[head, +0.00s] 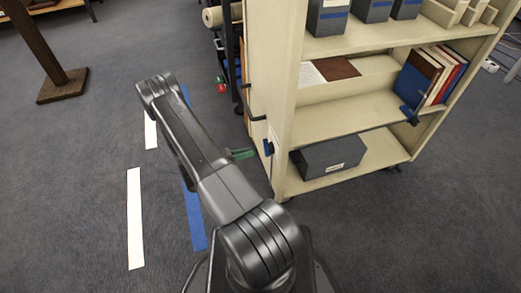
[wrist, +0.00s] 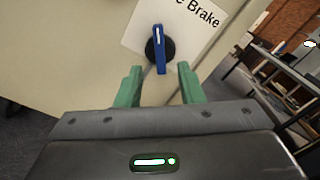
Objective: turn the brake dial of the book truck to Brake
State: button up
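The book truck (head: 284,85) is a cream shelf unit on casters, right of centre in the head view. Its brake dial (wrist: 160,50) is a black round knob with a blue bar handle, on the truck's end panel in the wrist view. A white label (wrist: 186,18) behind it shows the word "Brake" at upper right; the rest is cut off. The bar stands nearly upright in that picture. My gripper (wrist: 158,86) has green fingers, open, one on each side of the bar's lower end with gaps. In the head view the fingers (head: 240,154) are beside the end panel.
The truck's shelves hold grey archival boxes (head: 333,157) and several leaning books (head: 433,75). Blue (head: 194,215) and white (head: 135,218) floor strips lie left of my arm.

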aim_at(268, 147)
jog(key=x, duration=0.6)
grip_shut()
